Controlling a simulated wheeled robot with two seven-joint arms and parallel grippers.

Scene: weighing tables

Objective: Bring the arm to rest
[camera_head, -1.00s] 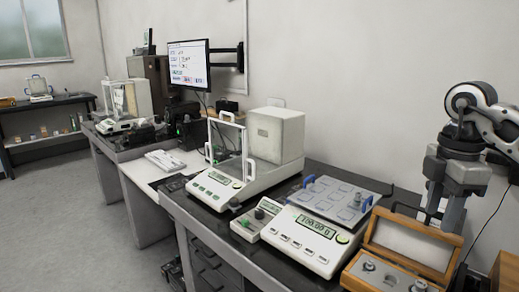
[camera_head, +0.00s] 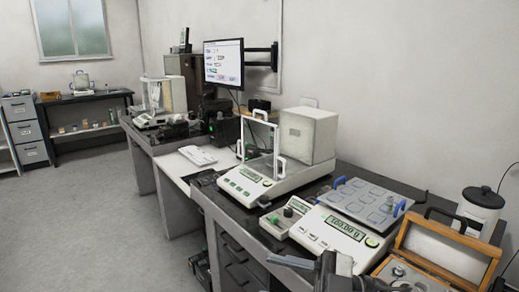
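My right gripper (camera_head: 335,268), dark grey, is only partly visible at the bottom edge, in front of the front balance and left of the open wooden box. Its fingers are not clear enough to tell open from shut, and I see nothing clearly held. My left gripper is out of view. The front balance (camera_head: 341,234) shows what looks like 100.00 g, with a flat panelled plate (camera_head: 362,201) behind its display. The wooden box (camera_head: 446,246) stands open with small metal weights in it, its front partly cut off by the frame.
A white canister with a dark lid (camera_head: 480,212) stands behind the box. The grey floor (camera_head: 90,225) at left is clear.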

